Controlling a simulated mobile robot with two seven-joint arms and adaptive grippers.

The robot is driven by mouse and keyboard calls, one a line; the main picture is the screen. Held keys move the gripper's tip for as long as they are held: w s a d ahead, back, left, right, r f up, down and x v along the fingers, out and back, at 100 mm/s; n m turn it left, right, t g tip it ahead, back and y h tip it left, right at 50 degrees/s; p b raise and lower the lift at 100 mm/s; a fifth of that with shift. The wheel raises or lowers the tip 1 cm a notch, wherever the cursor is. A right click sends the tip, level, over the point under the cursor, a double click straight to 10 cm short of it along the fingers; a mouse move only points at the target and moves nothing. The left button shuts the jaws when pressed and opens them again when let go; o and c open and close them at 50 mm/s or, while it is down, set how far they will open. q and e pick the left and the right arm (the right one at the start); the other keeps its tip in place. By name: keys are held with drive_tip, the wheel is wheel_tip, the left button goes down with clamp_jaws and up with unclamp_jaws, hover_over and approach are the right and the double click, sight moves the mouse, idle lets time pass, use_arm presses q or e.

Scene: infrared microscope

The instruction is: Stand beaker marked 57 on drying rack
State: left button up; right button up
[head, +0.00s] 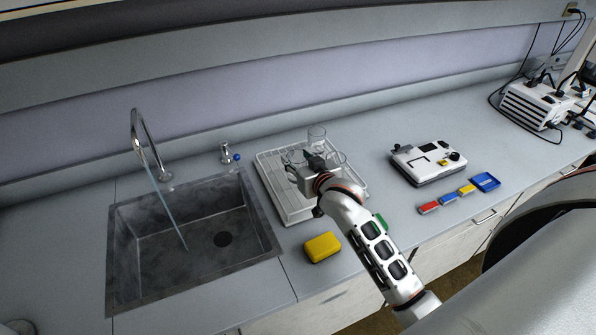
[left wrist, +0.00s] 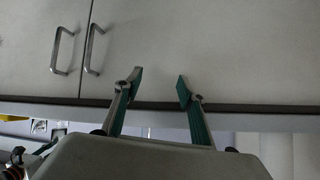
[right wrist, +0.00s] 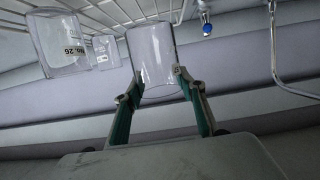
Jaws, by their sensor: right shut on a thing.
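The white drying rack (head: 268,182) stands right of the sink, with clear glass beakers at it. My right gripper (head: 306,166) is over the rack. In the right wrist view, my right gripper (right wrist: 154,86) is shut on a clear beaker (right wrist: 153,48); no number shows on the side I see. Beside it is a beaker marked NO. 26 (right wrist: 62,44), and a smaller-looking one (right wrist: 106,52) whose label is too small to read. In the head view one beaker (head: 317,138) shows at the back. My left gripper (left wrist: 160,82) is open and empty, facing cabinet doors.
The sink (head: 190,245) with its tall faucet (head: 147,140) is at the left. A yellow sponge (head: 322,247) lies in front of the rack. A white device (head: 428,163) and small coloured blocks (head: 448,197) lie to the right. Counter between rack and device is clear.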

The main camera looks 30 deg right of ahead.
wheel_tip(320, 180, down, 4)
drive_tip(key=shift+r, duration=0.1)
drive_tip(key=shift+f, duration=0.5)
drive_tip(key=shift+f, duration=0.15)
drive_tip(key=o, duration=1.1)
